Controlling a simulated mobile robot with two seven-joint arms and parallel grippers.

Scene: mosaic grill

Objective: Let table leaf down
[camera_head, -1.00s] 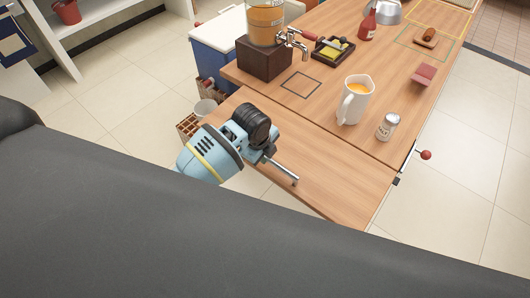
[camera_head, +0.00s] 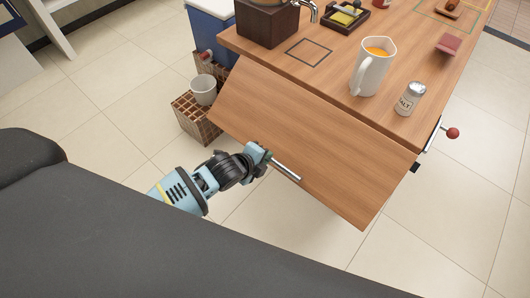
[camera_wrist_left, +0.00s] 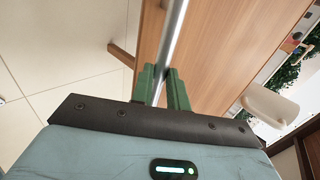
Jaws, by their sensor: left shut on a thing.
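The wooden table leaf (camera_head: 310,140) hangs from the near edge of the wooden table (camera_head: 330,66) and slopes down toward me, below the level of the tabletop. A metal bar handle (camera_head: 286,172) is on the leaf's outer side. My left gripper (camera_head: 262,160) is at the left end of this bar. In the left wrist view its green fingers (camera_wrist_left: 163,88) are closed around the bar (camera_wrist_left: 172,42). A lever with a red knob (camera_head: 452,133) sticks out at the table's right side, by the leaf's hinge line. My right gripper is not in view.
A white pitcher (camera_head: 372,70) and a salt shaker (camera_head: 409,99) stand on the table near the hinge edge. A white cup (camera_head: 203,90) on a brown tiled block (camera_head: 192,117) is close to the leaf's left side. The floor in front is clear.

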